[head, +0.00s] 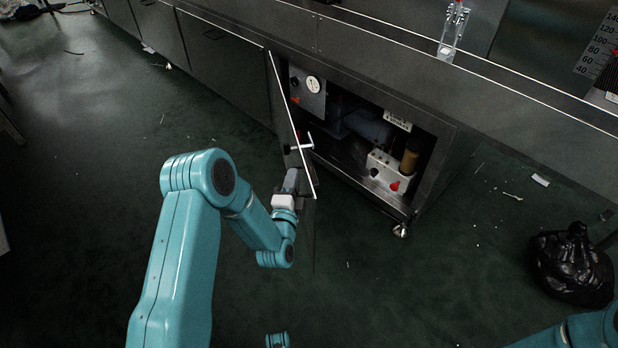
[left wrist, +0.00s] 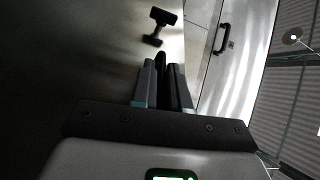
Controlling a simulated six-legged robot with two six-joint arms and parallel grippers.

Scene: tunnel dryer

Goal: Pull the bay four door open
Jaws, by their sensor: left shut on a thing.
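The bay four door (head: 296,140) stands swung out from the dark metal cabinet, seen nearly edge-on with a bright rim. A latch with a pale T-shaped bar (head: 301,147) goes through it; its dark outer knob (left wrist: 160,22) shows beyond the fingers in the left wrist view. My left gripper (head: 292,181) is at the outer face of the door, near its free end. In the left wrist view its fingers (left wrist: 163,82) are shut on a dark bar, which looks like the door handle, mostly hidden between them. My right gripper is out of view.
The open bay shows a gauge (head: 313,84), a white box with a red knob (head: 384,172) and pipework. Closed cabinet doors (head: 215,55) run to the left. A black bag (head: 570,265) lies on the floor at right. The floor before the bay is mostly clear, with small scraps.

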